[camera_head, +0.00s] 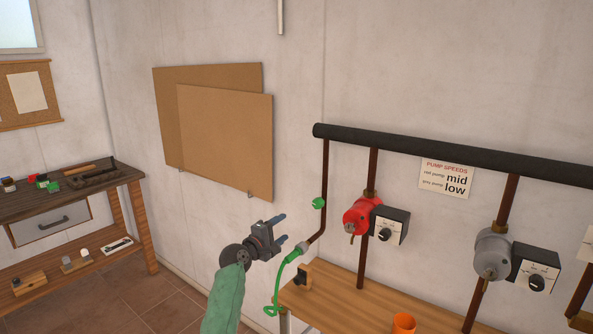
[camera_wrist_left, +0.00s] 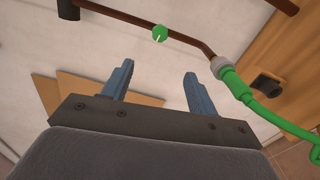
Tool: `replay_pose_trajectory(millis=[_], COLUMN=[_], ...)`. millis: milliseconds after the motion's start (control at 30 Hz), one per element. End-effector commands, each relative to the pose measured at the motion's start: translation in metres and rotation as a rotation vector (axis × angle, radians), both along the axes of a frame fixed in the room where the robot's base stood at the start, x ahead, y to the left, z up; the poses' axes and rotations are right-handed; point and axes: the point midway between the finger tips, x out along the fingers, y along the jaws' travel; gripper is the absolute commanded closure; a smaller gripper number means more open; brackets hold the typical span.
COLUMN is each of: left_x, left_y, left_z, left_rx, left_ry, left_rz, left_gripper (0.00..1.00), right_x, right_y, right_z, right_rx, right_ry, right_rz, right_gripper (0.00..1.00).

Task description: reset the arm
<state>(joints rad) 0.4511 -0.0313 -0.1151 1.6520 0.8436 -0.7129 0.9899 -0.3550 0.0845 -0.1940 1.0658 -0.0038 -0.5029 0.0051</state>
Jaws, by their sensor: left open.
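My left gripper (camera_head: 281,230) is open and empty in the head view, held in the air in front of the wall, left of the pipes. In the left wrist view its two blue-grey fingers (camera_wrist_left: 155,85) stand apart with nothing between them. A green valve knob (camera_head: 319,203) sits on the thin brown pipe (camera_head: 324,175) just right of and above the fingers; the knob also shows in the left wrist view (camera_wrist_left: 160,33). A green hose (camera_head: 280,277) joins the lower pipe end and hangs down beside the gripper. My right gripper is not in view.
A wooden bench (camera_head: 345,303) with an orange cup (camera_head: 403,323) lies below the pipes. A red pump (camera_head: 360,216) and a grey pump (camera_head: 491,254) hang on pipes to the right. A workbench (camera_head: 110,187) with tools stands at left.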

Motion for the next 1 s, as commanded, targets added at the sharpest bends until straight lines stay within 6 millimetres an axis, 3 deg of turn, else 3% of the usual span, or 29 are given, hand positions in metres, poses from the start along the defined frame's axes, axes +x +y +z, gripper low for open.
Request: replay_pose_trajectory(millis=[67,367,567,667,767,1000], left_x=[0.000,-0.007,-0.016,-0.023,-0.033,-0.083], left_y=[0.000,0.003,0.007,0.010,0.013,0.027], left_z=[0.000,-0.049,-0.094,-0.123,-0.160,-0.292], left_rx=[0.000,0.076,0.149,0.196,0.258,0.484], left_ry=[0.000,0.026,0.049,0.064,0.085,0.156], left_rz=[0.000,0.014,0.023,0.026,0.027,0.010], left_gripper=[0.41,0.41,0.41,0.41,0.41,0.41], right_x=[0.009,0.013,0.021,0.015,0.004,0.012], right_y=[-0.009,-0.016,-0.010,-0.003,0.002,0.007], right_z=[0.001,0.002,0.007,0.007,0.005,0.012], right_rx=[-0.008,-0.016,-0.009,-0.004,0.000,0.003], right_ry=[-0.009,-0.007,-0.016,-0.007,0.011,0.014], right_rz=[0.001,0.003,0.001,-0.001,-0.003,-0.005], right_gripper=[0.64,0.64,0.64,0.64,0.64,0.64])
